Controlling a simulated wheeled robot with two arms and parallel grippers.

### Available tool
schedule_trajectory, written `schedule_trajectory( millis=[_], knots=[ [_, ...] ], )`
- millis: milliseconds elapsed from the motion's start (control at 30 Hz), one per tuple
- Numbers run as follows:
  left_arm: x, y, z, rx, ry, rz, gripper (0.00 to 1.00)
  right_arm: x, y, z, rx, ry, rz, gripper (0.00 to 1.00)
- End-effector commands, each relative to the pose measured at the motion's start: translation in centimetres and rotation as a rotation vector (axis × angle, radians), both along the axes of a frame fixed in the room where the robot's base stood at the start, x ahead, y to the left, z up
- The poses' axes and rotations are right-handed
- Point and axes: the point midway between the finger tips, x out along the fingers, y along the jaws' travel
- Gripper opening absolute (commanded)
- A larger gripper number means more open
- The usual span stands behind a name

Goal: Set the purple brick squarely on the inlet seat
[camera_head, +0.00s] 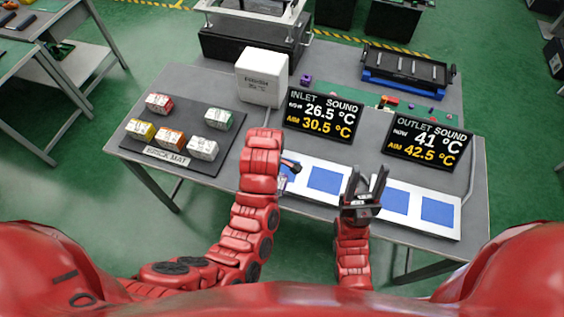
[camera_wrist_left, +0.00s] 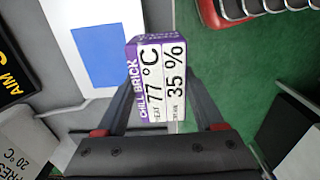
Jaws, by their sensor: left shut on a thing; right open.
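The purple brick (camera_wrist_left: 146,62) has white faces printed "CHILL BRICK", 77 °C and 35 %. My left gripper (camera_wrist_left: 158,100) is shut on it in the left wrist view. In the head view my left gripper (camera_head: 289,167) is over the left end of a white panel (camera_head: 350,179), and the brick is mostly hidden there. A blue square (camera_head: 325,179) on this panel lies just right of that gripper; a blue square (camera_wrist_left: 96,54) also shows in the left wrist view, apart from the brick. No seat label is readable. My right gripper (camera_head: 366,185) is open and empty, in front of the panels.
An inlet display (camera_head: 322,114) and an outlet display (camera_head: 430,143) stand behind the panels. A white box (camera_head: 262,77) stands behind my left arm. The brick mat (camera_head: 183,135) at left holds several coloured bricks. A black tray (camera_head: 405,72) sits at the back right.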

Motion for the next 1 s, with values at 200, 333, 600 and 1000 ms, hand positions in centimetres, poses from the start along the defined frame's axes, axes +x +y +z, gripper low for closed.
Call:
schedule_trajectory(
  millis=[200,333,600,1000],
  knots=[
    [4.7,-1.8,-1.1,0.001,-0.006,-0.001,0.0,0.0,0.0,-4.1,0.0,0.0,0.0,0.5],
    [6.8,-2.6,-1.3,0.001,-0.004,0.0,0.0,0.0,0.0,-6.0,0.0,0.0,0.0,0.5],
    [8.5,-3.4,-0.9,-0.001,-0.002,0.0,0.0,0.0,0.0,-6.9,0.0,0.0,0.0,0.5],
    [8.8,-3.5,-3.9,0.0,0.004,0.0,0.0,0.0,0.0,-4.5,0.0,0.0,0.0,0.5]
  ],
)
